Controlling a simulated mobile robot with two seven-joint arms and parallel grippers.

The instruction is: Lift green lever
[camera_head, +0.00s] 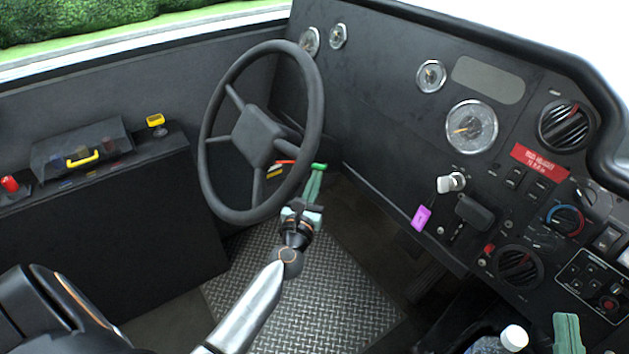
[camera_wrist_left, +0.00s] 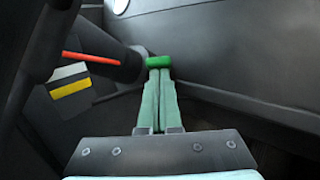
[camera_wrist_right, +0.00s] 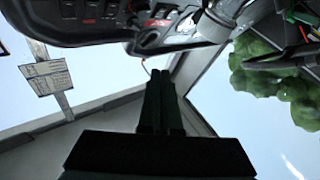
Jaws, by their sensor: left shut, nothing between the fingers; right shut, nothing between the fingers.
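The green lever (camera_head: 320,166) sits by the steering column, to the right of the steering wheel rim. In the left wrist view, its rounded green end (camera_wrist_left: 159,61) shows just beyond my fingertips. My left gripper (camera_head: 314,178) is shut and empty, with its tips at or just below the lever end. I cannot tell whether they touch. The left fingers (camera_wrist_left: 158,78) lie together in the left wrist view. My right gripper (camera_head: 567,322) is at the bottom right, shut and empty. Its dark fingers (camera_wrist_right: 158,78) point away from the lever.
The steering wheel (camera_head: 262,135) stands close left of my left gripper. A red lever (camera_head: 285,162) is on the column's left side. The dashboard (camera_head: 390,120) with dials, switches and a key with a purple tag (camera_head: 422,217) is at right. A bottle (camera_head: 513,338) stands near my right gripper.

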